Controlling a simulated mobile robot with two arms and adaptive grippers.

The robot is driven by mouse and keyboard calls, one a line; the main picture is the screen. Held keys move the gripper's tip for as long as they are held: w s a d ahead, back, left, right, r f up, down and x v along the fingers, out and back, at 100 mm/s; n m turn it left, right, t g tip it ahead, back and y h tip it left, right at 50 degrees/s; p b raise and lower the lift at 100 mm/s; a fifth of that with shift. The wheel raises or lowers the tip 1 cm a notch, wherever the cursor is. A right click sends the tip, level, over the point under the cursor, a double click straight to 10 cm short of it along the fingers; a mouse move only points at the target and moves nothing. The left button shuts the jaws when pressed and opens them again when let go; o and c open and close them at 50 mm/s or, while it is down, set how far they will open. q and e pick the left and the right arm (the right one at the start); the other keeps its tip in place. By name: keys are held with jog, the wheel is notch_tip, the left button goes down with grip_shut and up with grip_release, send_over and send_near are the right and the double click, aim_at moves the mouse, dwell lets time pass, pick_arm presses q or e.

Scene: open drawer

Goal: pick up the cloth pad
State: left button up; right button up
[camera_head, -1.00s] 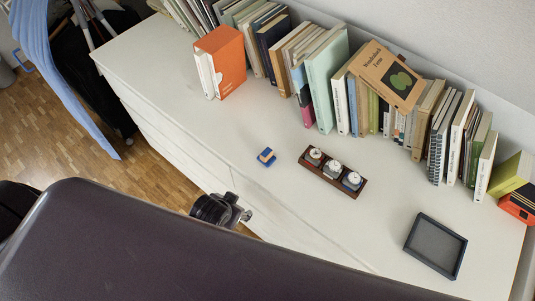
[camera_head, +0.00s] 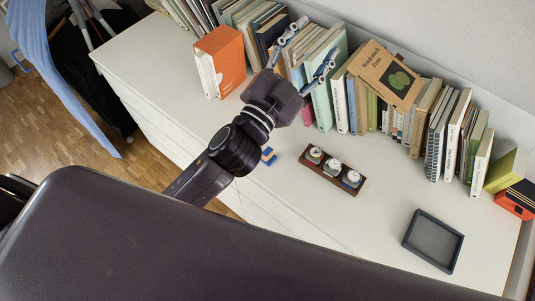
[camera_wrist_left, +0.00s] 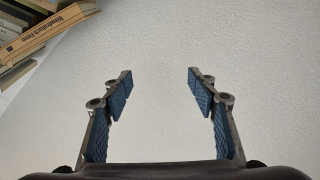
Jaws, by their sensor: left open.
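A small blue and tan piece (camera_head: 268,155), which may be the cloth pad, lies on the white cabinet top; it is too small to be sure. My left arm partly covers it. My left gripper (camera_head: 318,38) is raised over the row of books, past the blue piece, with its fingers apart and nothing between them. In the left wrist view the open left gripper (camera_wrist_left: 160,80) faces a bare pale surface, and no pad shows there. My right gripper is not in view.
A wooden tray (camera_head: 308,164) with three round-topped items stands mid-cabinet. A dark, shallow square tray (camera_head: 435,243) lies at the right. Books line the wall, including an orange one (camera_head: 225,60) and a tilted one (camera_head: 378,68). The front left of the top is clear.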

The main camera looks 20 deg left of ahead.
pick_arm(q)
jog(key=s+d+r+m+g+h, duration=0.2)
jog(key=s+d+r+m+h, duration=0.15)
jog(key=d+m+h, duration=0.25)
jog(key=s+d+r+m+g+h, duration=0.2)
jog(key=d+r+m+h, duration=0.2)
jog(key=d+m+h, duration=0.2)
jog(key=s+d+f+m+g, duration=0.9)
jog(key=s+d+m+g, duration=0.15)
jog(key=m+g, duration=0.5)
jog(key=m+y, duration=0.3)
jog(key=y, duration=1.5)
send_over(268, 151)
notch_tip(268, 151, down, 23)
jog(key=shift+d+r, duration=0.1)
jog(key=shift+r, duration=0.1)
notch_tip(268, 151, down, 6)
jog(key=p, duration=0.3)
jog(key=shift+s+f, duration=0.1)
jog(key=shift+f, duration=0.6)
jog(key=c, duration=1.1)
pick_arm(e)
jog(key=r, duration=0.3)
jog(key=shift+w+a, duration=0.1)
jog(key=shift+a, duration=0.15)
